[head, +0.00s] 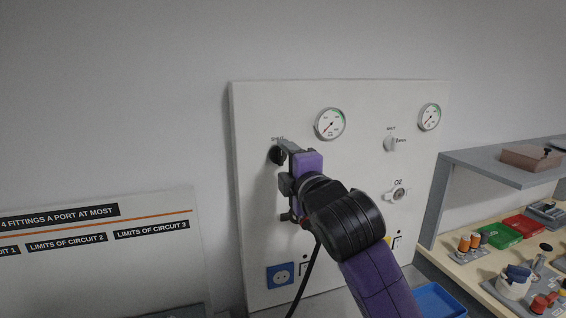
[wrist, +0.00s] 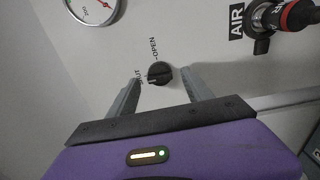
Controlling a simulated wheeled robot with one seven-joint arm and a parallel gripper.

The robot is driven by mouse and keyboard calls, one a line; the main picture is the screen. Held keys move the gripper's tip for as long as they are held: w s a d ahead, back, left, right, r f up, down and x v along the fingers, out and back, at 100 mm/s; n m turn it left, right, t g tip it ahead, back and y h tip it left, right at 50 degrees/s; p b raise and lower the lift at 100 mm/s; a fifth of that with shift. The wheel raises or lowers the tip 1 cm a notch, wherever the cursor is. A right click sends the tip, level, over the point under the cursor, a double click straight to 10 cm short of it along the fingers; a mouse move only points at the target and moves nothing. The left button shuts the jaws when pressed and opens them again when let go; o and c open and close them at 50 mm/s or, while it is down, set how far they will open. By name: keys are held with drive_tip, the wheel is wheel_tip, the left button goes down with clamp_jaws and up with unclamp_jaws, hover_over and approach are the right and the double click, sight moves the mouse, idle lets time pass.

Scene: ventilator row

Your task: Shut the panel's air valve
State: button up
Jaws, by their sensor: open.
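The air valve is a round black knob (wrist: 160,74) on the white panel (head: 350,100). In the wrist view, the word OPEN is above it and SHUT to its left. Which word its ridge points at is too small to tell surely. In the head view the knob (head: 275,156) shows at the panel's upper left, partly covered by my gripper (head: 284,148). My gripper is open, and in the wrist view its fingers (wrist: 161,76) stand on either side of the knob. I cannot tell whether they touch it.
A gauge (head: 330,124) is above right of the knob. An AIR port with a black-and-red hose fitting (wrist: 288,17) is near the right finger. A grey knob (head: 391,143) and an O2 port (head: 398,195) are further right. A shelf (head: 500,162) and bench with trays stand right.

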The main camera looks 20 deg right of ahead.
drive_tip(key=s+b, duration=0.1)
drive_tip(key=s, duration=0.4)
drive_tip(key=shift+s, duration=0.35)
wheel_tip(320, 180, up, 5)
drive_tip(key=s+m+t+y, duration=0.1)
drive_tip(key=m+t, duration=0.1)
drive_tip(key=m, duration=0.1)
drive_tip(key=s+f+m+t+h, duration=0.1)
drive_tip(key=s+f+m+h, duration=0.2)
drive_tip(key=s+f+m, duration=1.65)
drive_tip(key=s+f+n+g, duration=0.1)
drive_tip(key=s+f+g, duration=0.1)
drive_tip(key=s+f, duration=0.3)
drive_tip(key=s+f+n+g+y, duration=0.1)
drive_tip(key=s+f, duration=0.5)
drive_tip(key=s, duration=0.7)
drive_tip(key=s+f+n+g+y, duration=0.1)
drive_tip(key=s+f+n+g, duration=0.1)
drive_tip(key=s+f, duration=0.4)
drive_tip(key=s+g, duration=0.1)
drive_tip(key=s, duration=0.2)
drive_tip(key=shift+f, duration=0.2)
